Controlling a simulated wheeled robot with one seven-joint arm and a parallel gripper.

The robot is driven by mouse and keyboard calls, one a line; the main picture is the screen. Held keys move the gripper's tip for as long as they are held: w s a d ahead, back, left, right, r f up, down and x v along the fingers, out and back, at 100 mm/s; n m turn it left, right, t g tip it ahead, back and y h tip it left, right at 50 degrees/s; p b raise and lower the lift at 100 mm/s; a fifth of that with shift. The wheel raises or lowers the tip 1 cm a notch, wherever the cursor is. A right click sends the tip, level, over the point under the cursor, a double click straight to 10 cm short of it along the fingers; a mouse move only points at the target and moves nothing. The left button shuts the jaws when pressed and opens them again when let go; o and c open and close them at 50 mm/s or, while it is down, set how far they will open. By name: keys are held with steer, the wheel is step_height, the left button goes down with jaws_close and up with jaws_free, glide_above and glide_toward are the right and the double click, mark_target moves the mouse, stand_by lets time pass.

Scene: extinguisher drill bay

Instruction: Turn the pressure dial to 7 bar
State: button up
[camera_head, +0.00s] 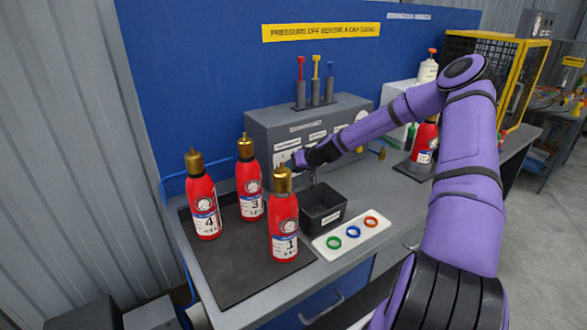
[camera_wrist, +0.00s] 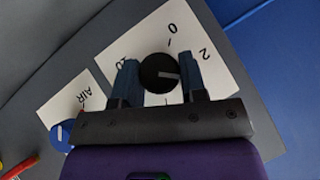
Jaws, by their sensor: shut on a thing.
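The pressure dial (camera_wrist: 158,73) is a round black knob with a white pointer line, on a white plate (camera_wrist: 215,75) in the wrist view. My gripper (camera_wrist: 160,80) is shut on the knob, one finger on each side. The pointer is directed to the right in this view, toward the right finger and past the 2. A 0 and a 2 show above the knob; the other numbers are partly or fully covered by my fingers and palm. In the head view my gripper (camera_head: 297,161) is at the front left of the grey test box (camera_head: 262,128) and hides the dial.
Red extinguishers (camera_head: 283,225) stand on the dark mat (camera_head: 235,280) close to my gripper. A black bin (camera_head: 328,217) and a white tray (camera_head: 330,249) with coloured rings are below my forearm. Another extinguisher (camera_head: 424,143) stands at right.

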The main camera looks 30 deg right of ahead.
steer(key=m+y, duration=0.1)
steer(key=y, duration=0.1)
steer(key=m+y, duration=0.1)
steer(key=shift+d+f+t+y, duration=0.15)
steer(key=shift+d+t+y, duration=0.05)
steer(key=shift+t+y, duration=0.2)
steer(key=shift+m+t+y, duration=0.5)
steer(key=shift+m+y, duration=0.5)
steer(key=shift+y, duration=0.2)
steer(key=shift+f+m+t+y, duration=0.2)
steer(key=shift+m+t+y, duration=0.3)
steer(key=shift+m+y, duration=0.65)
steer(key=shift+m+t+y, duration=0.85)
steer(key=shift+m+t, duration=0.15)
steer(key=shift+m, duration=0.35)
steer(key=o, duration=0.9)
steer(key=shift+o, duration=0.2)
